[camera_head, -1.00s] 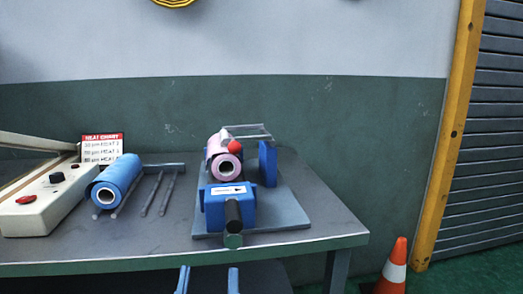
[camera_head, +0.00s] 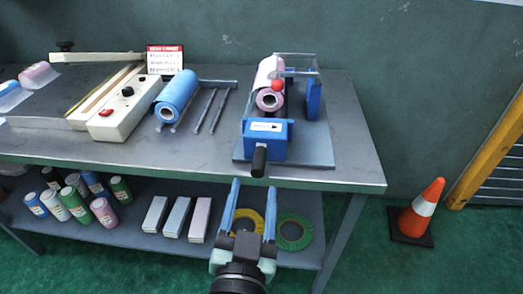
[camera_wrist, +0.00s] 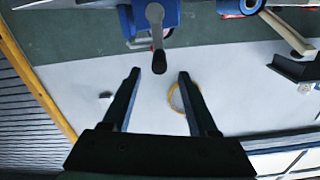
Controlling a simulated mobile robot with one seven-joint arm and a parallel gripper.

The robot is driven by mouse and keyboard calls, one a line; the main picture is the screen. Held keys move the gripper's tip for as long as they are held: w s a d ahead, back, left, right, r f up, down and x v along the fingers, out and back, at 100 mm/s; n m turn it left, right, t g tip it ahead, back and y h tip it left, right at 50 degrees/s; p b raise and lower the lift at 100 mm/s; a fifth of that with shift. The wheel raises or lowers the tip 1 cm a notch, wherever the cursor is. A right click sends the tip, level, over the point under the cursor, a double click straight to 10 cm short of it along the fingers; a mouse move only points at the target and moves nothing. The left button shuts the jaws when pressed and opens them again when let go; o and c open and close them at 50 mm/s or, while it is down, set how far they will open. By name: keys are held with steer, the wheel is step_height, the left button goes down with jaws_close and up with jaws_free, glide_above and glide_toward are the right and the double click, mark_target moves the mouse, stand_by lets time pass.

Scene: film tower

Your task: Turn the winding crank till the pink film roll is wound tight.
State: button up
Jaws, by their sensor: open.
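The winder's blue housing (camera_head: 266,138) has a white arrow label. The winding crank's black handle (camera_head: 259,160) sticks out toward me, below the label; its arm is mostly hidden in the head view. The wrist view shows the crank (camera_wrist: 158,50) hanging from the blue housing at the top. My gripper (camera_head: 252,187) is open and empty, its two fingers pointing at the handle from in front of the table edge. In the wrist view the handle lies just beyond the fingertips (camera_wrist: 159,74), between their lines, apart from them.
A blue film roll (camera_head: 176,95) rests on a rack left of the winder, beside a white heat sealer (camera_head: 125,108). The lower shelf holds several bottles, boxes and tape rings (camera_head: 294,232). An orange cone (camera_head: 424,208) stands on the floor at right.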

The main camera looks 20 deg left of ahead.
mark_target(260, 156)
steer(key=x, duration=1)
steer(key=shift+d, duration=0.1)
jaws_close()
steer(key=shift+s, duration=0.1)
stand_by(1.1)
